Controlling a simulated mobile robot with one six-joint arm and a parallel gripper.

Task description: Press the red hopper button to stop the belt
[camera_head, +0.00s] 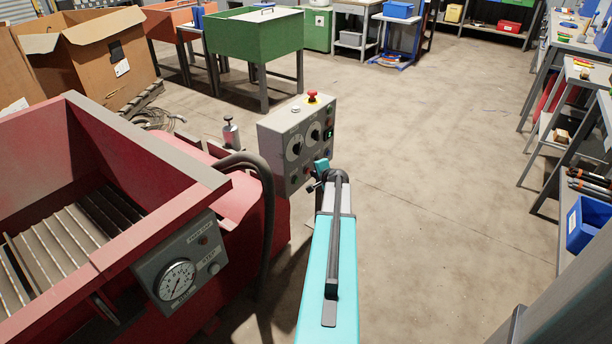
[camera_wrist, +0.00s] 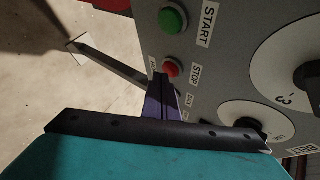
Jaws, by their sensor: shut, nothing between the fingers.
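A grey control box (camera_head: 290,142) stands beside the red hopper machine (camera_head: 225,200). It carries dials, small buttons and a red mushroom button (camera_head: 312,97) on top. In the wrist view, a green button (camera_wrist: 172,20) labelled START and a red button (camera_wrist: 171,69) labelled STOP sit on a grey panel. My gripper (camera_head: 316,182) is shut and empty at the box's lower right side. In the wrist view, my gripper's tips (camera_wrist: 160,95) lie just below the red STOP button; I cannot tell whether they touch the panel.
A gauge panel (camera_head: 180,270) with a small red round part is on the hopper's near side. A black hose (camera_head: 266,210) curves between hopper and box. Open floor (camera_head: 430,170) lies to the right; shelves with blue bins (camera_head: 588,225) line the far right.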

